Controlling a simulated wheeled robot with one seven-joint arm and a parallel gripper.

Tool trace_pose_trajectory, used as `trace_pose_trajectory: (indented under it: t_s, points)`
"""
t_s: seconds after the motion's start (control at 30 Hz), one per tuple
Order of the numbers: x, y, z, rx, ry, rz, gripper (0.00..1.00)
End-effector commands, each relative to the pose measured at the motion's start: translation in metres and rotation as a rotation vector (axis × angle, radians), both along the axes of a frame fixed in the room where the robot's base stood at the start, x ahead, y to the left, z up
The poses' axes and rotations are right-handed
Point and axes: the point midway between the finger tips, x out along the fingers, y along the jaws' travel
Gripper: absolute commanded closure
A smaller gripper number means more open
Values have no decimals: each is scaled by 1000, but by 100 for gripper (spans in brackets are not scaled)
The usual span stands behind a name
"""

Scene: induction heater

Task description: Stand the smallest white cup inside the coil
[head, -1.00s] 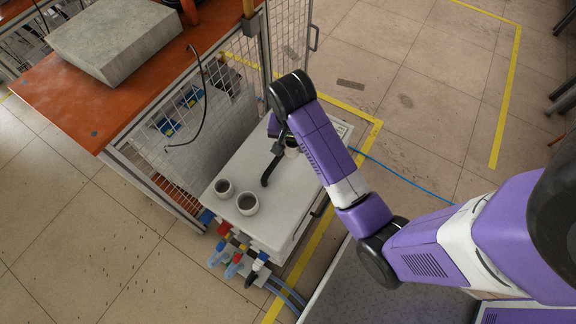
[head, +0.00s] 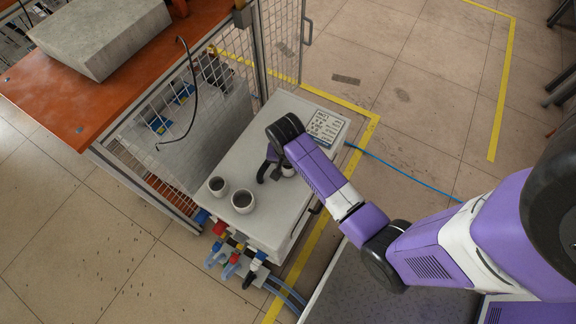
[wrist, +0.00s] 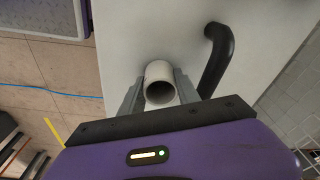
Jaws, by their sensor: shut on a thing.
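My gripper (wrist: 159,84) is shut on a small white cup (wrist: 159,72), one finger on each side of it. The cup's round opening faces the wrist camera. In the head view my gripper (head: 284,165) is over the white cabinet top, and the held cup (head: 288,171) is partly hidden by my arm. I cannot tell whether it touches the top. Two larger white cups stand upright nearby, a medium one (head: 217,185) and a bigger one (head: 243,201). A bent black tube (wrist: 217,55) is beside the held cup. I cannot make out a coil.
The white cabinet top (head: 250,140) is clear towards the back, up to a printed label (head: 324,127). A mesh fence (head: 185,115) and a hanging black cable (head: 190,95) are on the left. Coloured connectors (head: 228,250) stick out at the cabinet's front.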

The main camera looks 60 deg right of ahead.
Motion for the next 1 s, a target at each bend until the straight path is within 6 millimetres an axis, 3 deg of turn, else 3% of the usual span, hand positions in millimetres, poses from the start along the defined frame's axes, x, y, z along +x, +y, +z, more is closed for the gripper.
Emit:
trace_pose_trajectory:
  t_s: [0.4, 0.43, 0.47, 0.8, 1.0]
  points:
    - [1, 0, -4, -1, -1, 0, 100]
    - [1, 0, -4, -1, -1, 0, 56]
    - [1, 0, -4, -1, -1, 0, 53]
    - [1, 0, -1, -1, -1, 0, 53]
    - [0, 3, 24, -2, -4, 1, 53]
